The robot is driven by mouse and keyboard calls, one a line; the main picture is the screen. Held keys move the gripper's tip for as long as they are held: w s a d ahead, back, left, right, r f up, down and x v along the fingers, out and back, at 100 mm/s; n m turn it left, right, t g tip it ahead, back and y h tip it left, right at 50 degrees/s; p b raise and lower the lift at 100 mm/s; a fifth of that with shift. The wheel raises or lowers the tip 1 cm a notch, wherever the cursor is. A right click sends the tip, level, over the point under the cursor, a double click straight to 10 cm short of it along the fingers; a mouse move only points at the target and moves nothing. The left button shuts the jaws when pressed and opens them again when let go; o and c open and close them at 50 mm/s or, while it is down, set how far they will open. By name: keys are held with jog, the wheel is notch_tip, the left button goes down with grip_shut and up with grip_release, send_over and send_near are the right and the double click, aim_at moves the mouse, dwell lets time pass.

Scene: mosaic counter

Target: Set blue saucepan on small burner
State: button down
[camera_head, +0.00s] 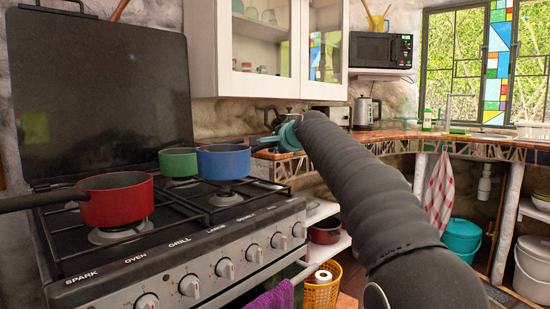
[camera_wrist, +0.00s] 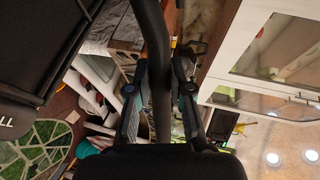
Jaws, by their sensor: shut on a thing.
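The blue saucepan (camera_head: 223,163) is over the front right burner (camera_head: 226,198) of the stove. Its base looks a little above the grate, and the burner shows below it. My gripper (camera_head: 276,140) is at the pan's right, shut on its handle. In the wrist view the dark handle (camera_wrist: 157,50) runs between the two fingers of my gripper (camera_wrist: 160,95). The pan's bowl cannot be made out in the wrist view.
A red saucepan (camera_head: 117,199) sits on the front left burner, its handle pointing left. A green pan (camera_head: 178,162) stands behind the blue one. The raised stove lid (camera_head: 100,95) stands behind, and a white cabinet (camera_head: 240,50) hangs above right.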

jog(key=shift+f+b, duration=0.6)
jog(key=shift+f, duration=1)
jog(key=c, duration=1.1)
grip_release()
jog(key=shift+f, duration=0.15)
jog(key=shift+o, duration=0.2)
jog(key=b+v, duration=0.1)
jog(key=v, duration=1.1)
jog(key=shift+s, duration=0.1)
